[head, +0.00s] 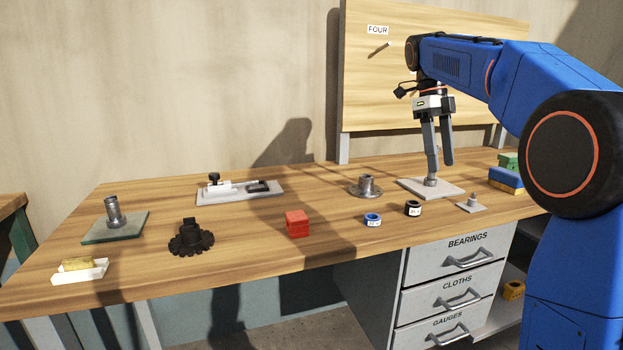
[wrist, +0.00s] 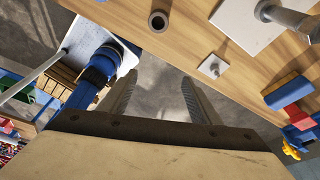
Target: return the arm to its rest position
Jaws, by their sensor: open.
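My arm, blue with black joints, reaches in from the right in the head view. My gripper (head: 440,170) points down over the right part of the bench, its two grey fingers apart. In the head view the left fingertip overlaps the post on a pale square plate (head: 452,190). The wrist view shows that plate (wrist: 238,25) well off to the right of my gripper (wrist: 158,82), so they are apart. Nothing shows between the fingers there, only grey floor beyond the bench edge.
A small plate with a post (head: 471,205), a black ring (head: 413,208), a blue ring (head: 373,220) and a flanged grey part (head: 366,187) stand near. Blue and yellow blocks (head: 506,180) lie to the right. An upright board (head: 440,60) stands behind the bench.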

